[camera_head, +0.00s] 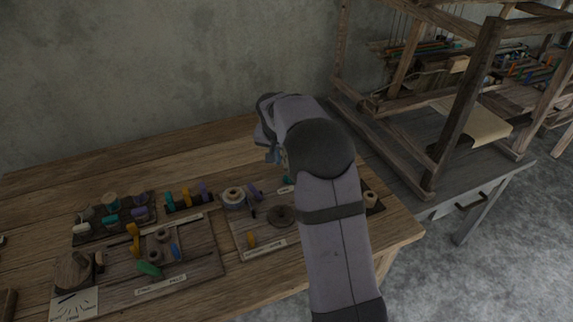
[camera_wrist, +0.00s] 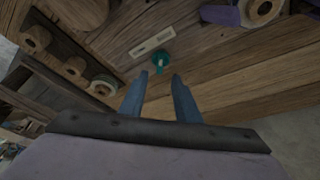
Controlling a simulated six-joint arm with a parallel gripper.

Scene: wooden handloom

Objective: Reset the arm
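My gripper shows in the wrist view (camera_wrist: 160,88) with its two blue fingers apart and nothing between them. Beyond the fingertips, a small teal piece (camera_wrist: 162,60) lies on the wooden board, apart from the fingers. In the head view my arm reaches forward over the right part of the wooden table (camera_head: 215,155). The gripper end is mostly hidden behind my arm there; only a bluish part (camera_head: 271,153) shows at its left side.
Boards with spools and coloured pieces (camera_head: 190,262) cover the table's front. A round wooden knob (camera_head: 73,270) stands at the left by a white card (camera_head: 75,304). A wooden loom (camera_head: 470,85) stands at the right. The table's back is clear, with a wall (camera_head: 170,60) behind.

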